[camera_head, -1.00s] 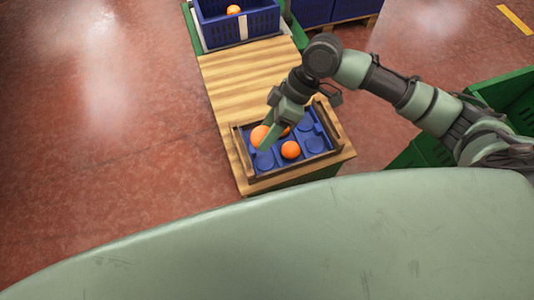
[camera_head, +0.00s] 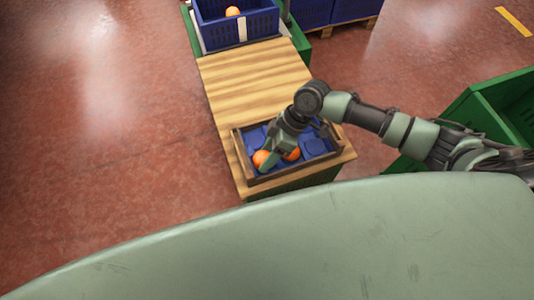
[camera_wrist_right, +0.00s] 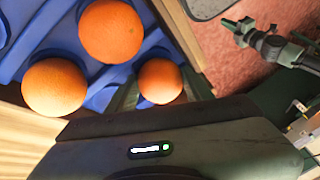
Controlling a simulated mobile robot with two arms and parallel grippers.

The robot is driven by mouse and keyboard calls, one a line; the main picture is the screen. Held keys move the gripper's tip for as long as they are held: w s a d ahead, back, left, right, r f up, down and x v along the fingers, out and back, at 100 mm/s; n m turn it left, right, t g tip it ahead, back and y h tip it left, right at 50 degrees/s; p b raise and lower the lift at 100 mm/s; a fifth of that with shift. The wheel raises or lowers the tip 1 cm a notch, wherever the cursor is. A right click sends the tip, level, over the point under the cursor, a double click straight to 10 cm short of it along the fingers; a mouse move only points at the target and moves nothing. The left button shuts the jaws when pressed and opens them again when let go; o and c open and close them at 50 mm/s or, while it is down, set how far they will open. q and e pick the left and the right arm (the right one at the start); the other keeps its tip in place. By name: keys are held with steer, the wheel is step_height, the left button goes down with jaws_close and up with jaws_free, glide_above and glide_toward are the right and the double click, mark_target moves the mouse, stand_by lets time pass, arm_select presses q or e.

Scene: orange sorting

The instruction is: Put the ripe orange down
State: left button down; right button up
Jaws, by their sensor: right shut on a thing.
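My right gripper (camera_head: 266,163) is shut on an orange fruit (camera_head: 260,158), low at the near left corner of the blue tray insert (camera_head: 318,147). The held orange (camera_wrist_right: 160,81) shows between the fingers in the right wrist view, partly hidden by the gripper body. I cannot tell whether it touches the insert. The wrist view shows two other oranges, one at the top (camera_wrist_right: 111,30) and one at the left (camera_wrist_right: 54,87). My left gripper (camera_wrist_right: 240,30) shows small in that view, its opening unclear.
The insert sits in a wooden-edged tray (camera_head: 240,153) at the near end of a wooden table (camera_head: 255,80). A blue crate (camera_head: 262,26) with one orange stands at the far end. A green bin (camera_head: 480,110) is at the right. The table's middle is clear.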

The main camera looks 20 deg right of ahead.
steer(key=shift+f, duration=0.15)
steer(key=o, duration=1.1)
steer(key=shift+o, duration=0.2)
steer(key=shift+d+r, duration=0.1)
steer(key=shift+r, duration=0.3)
steer(key=p+v, duration=0.9)
steer(key=v, duration=0.2)
steer(key=shift+r, duration=0.3)
steer(key=shift+w, duration=0.1)
stand_by(0.7)
